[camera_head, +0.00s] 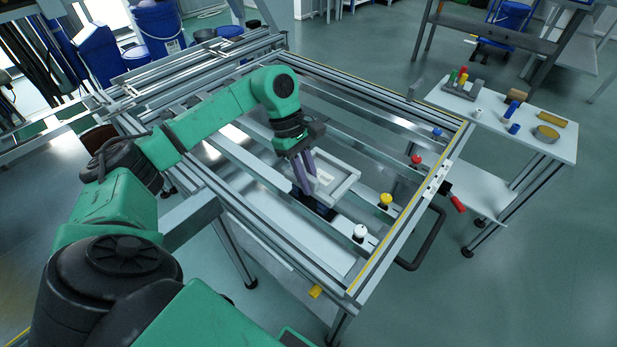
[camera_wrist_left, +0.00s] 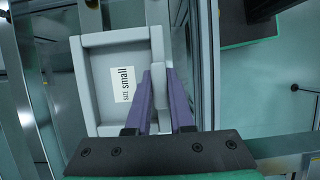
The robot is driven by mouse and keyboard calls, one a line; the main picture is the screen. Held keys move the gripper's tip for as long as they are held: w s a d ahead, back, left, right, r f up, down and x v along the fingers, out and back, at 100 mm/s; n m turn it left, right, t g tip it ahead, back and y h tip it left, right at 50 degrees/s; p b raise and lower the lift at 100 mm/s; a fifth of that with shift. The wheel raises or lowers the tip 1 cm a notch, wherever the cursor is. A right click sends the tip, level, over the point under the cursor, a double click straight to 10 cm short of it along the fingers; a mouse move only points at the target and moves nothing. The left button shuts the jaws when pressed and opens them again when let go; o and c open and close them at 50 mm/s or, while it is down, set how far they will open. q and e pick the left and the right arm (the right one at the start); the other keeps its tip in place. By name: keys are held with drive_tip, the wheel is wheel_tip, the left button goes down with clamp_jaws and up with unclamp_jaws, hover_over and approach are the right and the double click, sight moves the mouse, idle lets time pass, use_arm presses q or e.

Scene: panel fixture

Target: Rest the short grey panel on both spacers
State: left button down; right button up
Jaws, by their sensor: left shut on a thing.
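The short grey panel (camera_head: 346,186) is a shallow light-grey tray shape with a raised rim, inside the metal frame fixture. In the left wrist view the panel (camera_wrist_left: 103,65) carries a label reading "size: small". My left gripper (camera_head: 311,189) has purple fingers, shut on one side wall of the panel; in the left wrist view the fingers (camera_wrist_left: 162,85) sit either side of that wall. I cannot tell whether the panel touches the bars below it. Long flat bars (camera_head: 253,168) cross the fixture; I cannot tell which parts are the spacers. My right gripper is not in view.
Along the fixture's right side stand a white knob (camera_head: 360,232), a yellow knob (camera_head: 385,200), a red knob (camera_head: 416,160) and a blue knob (camera_head: 437,132). A red-handled clamp (camera_head: 457,203) juts out at the right edge. A side table (camera_head: 490,125) holds several small parts.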

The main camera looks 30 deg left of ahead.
use_arm(q)
drive_tip(key=shift+f+b, duration=0.45)
drive_tip(key=shift+f, duration=0.15)
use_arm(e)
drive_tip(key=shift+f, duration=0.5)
use_arm(q)
drive_tip(key=c, duration=0.7)
unclamp_jaws()
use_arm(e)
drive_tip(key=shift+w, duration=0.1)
use_arm(q)
drive_tip(key=shift+a+r, duration=0.2)
drive_tip(key=shift+r, duration=0.2)
drive_tip(key=p+v, duration=0.2)
drive_tip(key=v, duration=1.1)
drive_tip(key=shift+r, duration=0.4)
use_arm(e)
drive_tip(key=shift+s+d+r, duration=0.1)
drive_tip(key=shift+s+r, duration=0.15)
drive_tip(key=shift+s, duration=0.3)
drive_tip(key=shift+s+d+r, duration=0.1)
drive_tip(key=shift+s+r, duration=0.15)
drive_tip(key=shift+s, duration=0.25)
